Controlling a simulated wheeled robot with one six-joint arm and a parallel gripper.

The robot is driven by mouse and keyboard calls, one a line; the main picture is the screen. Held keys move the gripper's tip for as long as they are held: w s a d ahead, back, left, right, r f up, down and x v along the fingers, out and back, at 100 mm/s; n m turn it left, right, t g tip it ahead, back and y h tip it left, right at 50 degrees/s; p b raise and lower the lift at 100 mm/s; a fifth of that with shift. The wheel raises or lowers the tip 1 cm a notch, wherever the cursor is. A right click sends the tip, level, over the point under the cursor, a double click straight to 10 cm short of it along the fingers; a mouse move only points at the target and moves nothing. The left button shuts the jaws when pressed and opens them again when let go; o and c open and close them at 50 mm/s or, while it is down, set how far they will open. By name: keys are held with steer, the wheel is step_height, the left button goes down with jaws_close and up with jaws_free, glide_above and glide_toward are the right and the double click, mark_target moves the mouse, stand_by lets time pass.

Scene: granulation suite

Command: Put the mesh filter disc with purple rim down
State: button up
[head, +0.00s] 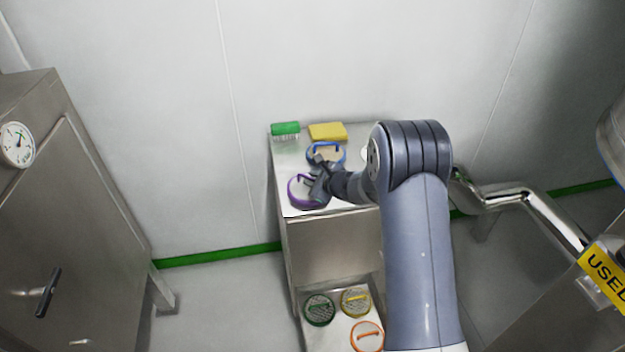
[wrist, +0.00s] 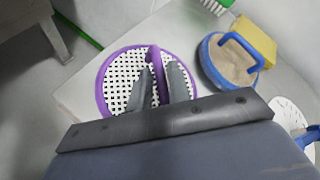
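The mesh filter disc with purple rim (head: 293,193) is at the left front of the steel cabinet's top (head: 345,200). In the wrist view the disc (wrist: 118,78) shows white perforated mesh and an upright purple handle bar. My gripper (head: 318,184) is over the disc. In the wrist view its two fingers (wrist: 158,78) stand on either side of the purple handle, close against it, and appear shut on it. The disc lies flat on, or just above, the steel surface; I cannot tell whether it touches. My fingers hide part of the mesh.
A blue-rimmed disc with a beige face (wrist: 232,62) is just behind. A green brush (head: 285,129) and yellow sponge (head: 328,131) lie at the back edge. Green (head: 319,310), yellow (head: 355,302) and orange (head: 367,337) discs lie on a lower surface in front.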

steer(key=shift+o, duration=1.3)
steer(key=shift+r+p, duration=0.25)
steer(key=shift+p, duration=0.05)
steer(key=b+v, duration=0.1)
steer(key=v, duration=1.1)
steer(key=shift+b, duration=0.4)
steer(key=shift+f, duration=0.2)
